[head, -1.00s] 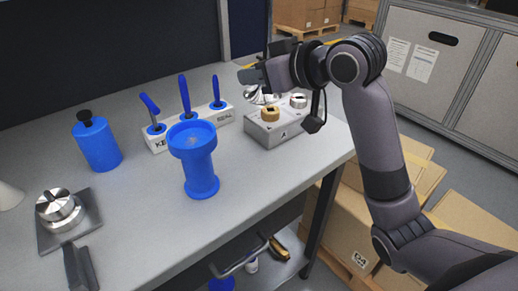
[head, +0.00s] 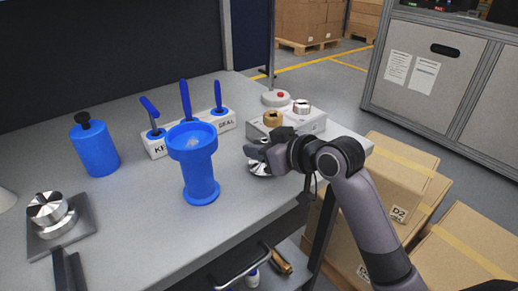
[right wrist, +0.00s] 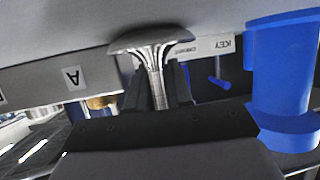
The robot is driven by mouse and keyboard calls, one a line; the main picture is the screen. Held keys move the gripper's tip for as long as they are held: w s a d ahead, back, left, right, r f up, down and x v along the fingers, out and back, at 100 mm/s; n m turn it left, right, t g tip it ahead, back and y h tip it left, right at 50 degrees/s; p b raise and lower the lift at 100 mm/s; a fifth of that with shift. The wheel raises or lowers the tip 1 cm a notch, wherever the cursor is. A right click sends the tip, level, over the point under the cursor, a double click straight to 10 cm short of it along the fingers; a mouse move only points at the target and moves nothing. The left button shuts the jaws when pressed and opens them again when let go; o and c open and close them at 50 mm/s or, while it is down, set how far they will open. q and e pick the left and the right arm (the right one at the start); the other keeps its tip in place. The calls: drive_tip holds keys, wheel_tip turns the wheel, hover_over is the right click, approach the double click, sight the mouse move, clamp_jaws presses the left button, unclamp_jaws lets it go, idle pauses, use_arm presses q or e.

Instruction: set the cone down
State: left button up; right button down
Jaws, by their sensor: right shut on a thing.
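The cone is a shiny metal piece with a slim ribbed stem and a wide flared end. In the right wrist view the cone (right wrist: 152,58) has its stem between the fingers of my right gripper (right wrist: 156,88). Its flared end points away from the gripper, towards the grey bench top. In the head view the cone (head: 259,169) shows partly under my right gripper (head: 262,152), low over the bench (head: 245,205). I cannot tell whether the flare touches the bench.
A blue flanged housing (head: 198,170) stands left of the gripper. Behind are a labelled rack (head: 225,130) with blue-handled tools and a grey block (head: 312,123) with a brass and a steel piece. A blue bottle (head: 96,150) and metal fixture (head: 50,215) stand left. Bench front is clear.

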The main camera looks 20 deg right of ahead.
drive_tip(key=c, duration=1.3)
unclamp_jaws()
drive_tip(key=shift+r, duration=0.1)
drive_tip(key=shift+s+r, duration=0.1)
drive_tip(key=shift+s, duration=0.05)
drive_tip(key=p+v, duration=0.1)
drive_tip(key=v, duration=1)
drive_tip(key=shift+s+d, duration=0.2)
drive_tip(key=shift+d, duration=0.05)
